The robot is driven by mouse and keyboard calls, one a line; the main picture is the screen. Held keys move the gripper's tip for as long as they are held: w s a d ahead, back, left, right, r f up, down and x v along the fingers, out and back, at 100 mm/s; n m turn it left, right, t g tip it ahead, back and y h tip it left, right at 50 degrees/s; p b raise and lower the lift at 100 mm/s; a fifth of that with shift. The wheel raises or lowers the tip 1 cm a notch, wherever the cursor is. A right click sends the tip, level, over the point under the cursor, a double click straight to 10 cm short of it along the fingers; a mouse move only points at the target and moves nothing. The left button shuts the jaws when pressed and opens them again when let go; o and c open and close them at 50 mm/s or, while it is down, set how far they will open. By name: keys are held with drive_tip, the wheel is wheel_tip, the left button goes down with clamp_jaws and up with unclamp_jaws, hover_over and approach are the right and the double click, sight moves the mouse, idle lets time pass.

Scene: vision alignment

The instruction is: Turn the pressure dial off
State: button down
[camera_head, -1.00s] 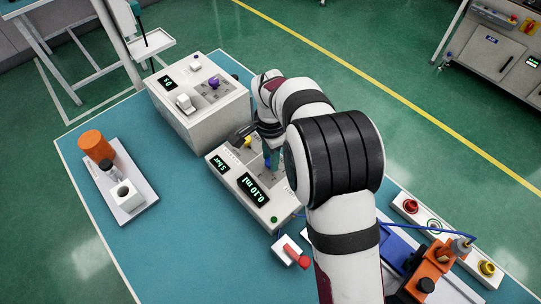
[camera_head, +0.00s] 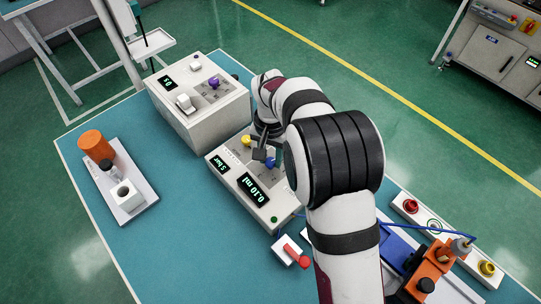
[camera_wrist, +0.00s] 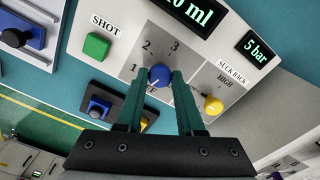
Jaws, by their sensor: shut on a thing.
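The dispenser box (camera_head: 232,190) shows a 0.10 ml display and a 5 bar display (camera_wrist: 257,46). In the wrist view, a blue dial (camera_wrist: 159,76) sits among the marks 1, 2 and 3, between the dark green fingers of my gripper (camera_wrist: 160,82). The fingers are shut on it. A yellow dial (camera_wrist: 213,105) under SUCK BACK and HIGH stands just right of the fingers. In the head view, my gripper (camera_head: 265,160) is over the box, with the blue dial (camera_head: 270,164) partly hidden and the yellow dial (camera_head: 246,140) clear. No label for pressure is readable beside either dial.
A green SHOT button (camera_wrist: 96,46) is left of the blue dial. A taller white box (camera_head: 198,112) with a purple knob (camera_head: 214,82) stands behind the dispenser. An orange cylinder (camera_head: 95,145) stands on a tray at left. A red lever block (camera_head: 291,251) is near the front. The teal mat at front left is clear.

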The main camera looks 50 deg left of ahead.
sight(270, 161)
drive_tip(key=shift+n, duration=1.9)
drive_tip(key=c, duration=0.5)
unclamp_jaws()
wheel_tip(270, 161, up, 16)
drive_tip(key=shift+f, duration=0.1)
